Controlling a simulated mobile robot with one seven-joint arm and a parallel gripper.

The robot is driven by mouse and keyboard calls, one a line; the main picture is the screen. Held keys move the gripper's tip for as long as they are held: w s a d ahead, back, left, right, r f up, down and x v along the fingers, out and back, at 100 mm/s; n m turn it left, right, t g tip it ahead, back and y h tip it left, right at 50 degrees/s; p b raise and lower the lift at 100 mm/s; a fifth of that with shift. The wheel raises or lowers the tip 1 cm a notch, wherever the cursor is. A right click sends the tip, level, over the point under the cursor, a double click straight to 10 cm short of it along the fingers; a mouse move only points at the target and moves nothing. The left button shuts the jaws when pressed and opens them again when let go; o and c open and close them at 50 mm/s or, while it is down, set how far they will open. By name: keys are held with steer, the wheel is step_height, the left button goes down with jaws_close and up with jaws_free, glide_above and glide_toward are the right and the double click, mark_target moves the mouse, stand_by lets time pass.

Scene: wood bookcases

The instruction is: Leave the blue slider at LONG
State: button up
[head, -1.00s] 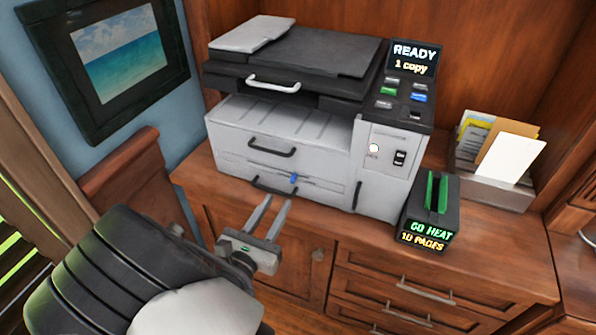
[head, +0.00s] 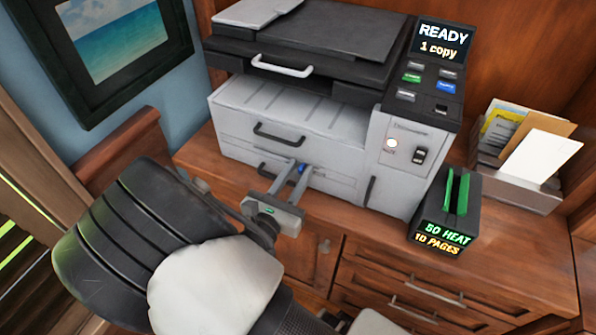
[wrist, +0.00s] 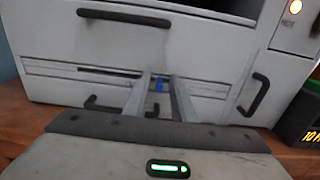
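The blue slider (head: 302,170) is a small tab on a track low on the front of the grey copier (head: 290,116). It also shows in the wrist view (wrist: 158,86), between my two fingers. My gripper (head: 294,170) is open, its fingers pointing at the copier front around the slider. I cannot tell whether the fingers touch the slider. In the wrist view my gripper (wrist: 160,82) has a gap between its fingers. Any label marking LONG is too small to read.
Dark handles (head: 279,134) stick out from the copier drawers, one close to the slider track. A black box with green parts (head: 447,208) stands right of the copier. A paper holder (head: 520,178) stands farther right. Wooden drawers (head: 430,285) lie below the counter.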

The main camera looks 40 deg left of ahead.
jaws_close()
steer(key=shift+s+a, duration=0.2)
steer(key=shift+a, duration=0.9)
steer(key=shift+o, duration=1)
jaws_free()
